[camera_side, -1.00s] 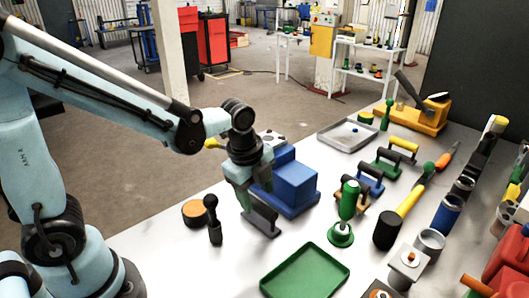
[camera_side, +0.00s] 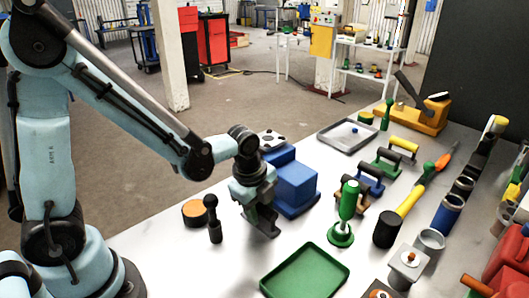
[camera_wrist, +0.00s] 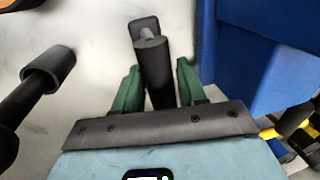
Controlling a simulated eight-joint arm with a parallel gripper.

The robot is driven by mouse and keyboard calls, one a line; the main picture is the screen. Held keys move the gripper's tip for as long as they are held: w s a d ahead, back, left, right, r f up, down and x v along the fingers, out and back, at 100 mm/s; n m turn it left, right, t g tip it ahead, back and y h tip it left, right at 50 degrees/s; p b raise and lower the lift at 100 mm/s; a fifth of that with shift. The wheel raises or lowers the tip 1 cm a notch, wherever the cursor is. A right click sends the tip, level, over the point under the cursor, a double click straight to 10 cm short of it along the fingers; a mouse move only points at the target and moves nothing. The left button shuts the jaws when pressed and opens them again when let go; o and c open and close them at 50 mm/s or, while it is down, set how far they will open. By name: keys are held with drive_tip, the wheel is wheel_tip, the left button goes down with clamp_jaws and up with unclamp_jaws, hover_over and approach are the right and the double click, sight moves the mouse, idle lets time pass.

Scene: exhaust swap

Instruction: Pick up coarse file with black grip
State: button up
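The coarse file with black grip lies on the white table below my gripper. In the side view its dark body (camera_side: 264,224) shows beneath the fingers, and its upper part is hidden by my gripper. In the wrist view its black cylindrical grip (camera_wrist: 153,70) runs between my two green fingers, with a flat dark end piece beyond it. My gripper (camera_wrist: 158,85) is open around the grip, with a visible gap on each side. In the side view my gripper (camera_side: 262,205) is low over the file.
A blue block (camera_side: 290,185) stands close on the right. A black-knobbed tool (camera_side: 214,222) and an orange-topped round tin (camera_side: 195,212) are on the left. A green tray (camera_side: 305,272) lies in front. Several coloured-grip tools stand farther right.

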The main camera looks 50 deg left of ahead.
clamp_jaws()
drive_tip(key=shift+r, duration=0.1)
drive_tip(key=shift+r, duration=0.75)
wheel_tip(320, 180, up, 3)
drive_tip(key=shift+f, duration=0.15)
drive_tip(key=s+d+r, duration=0.6)
drive_tip(key=s+d, duration=0.1)
drive_tip(key=d, duration=0.2)
drive_tip(key=shift+d+r, duration=0.2)
drive_tip(key=shift+r, duration=0.15)
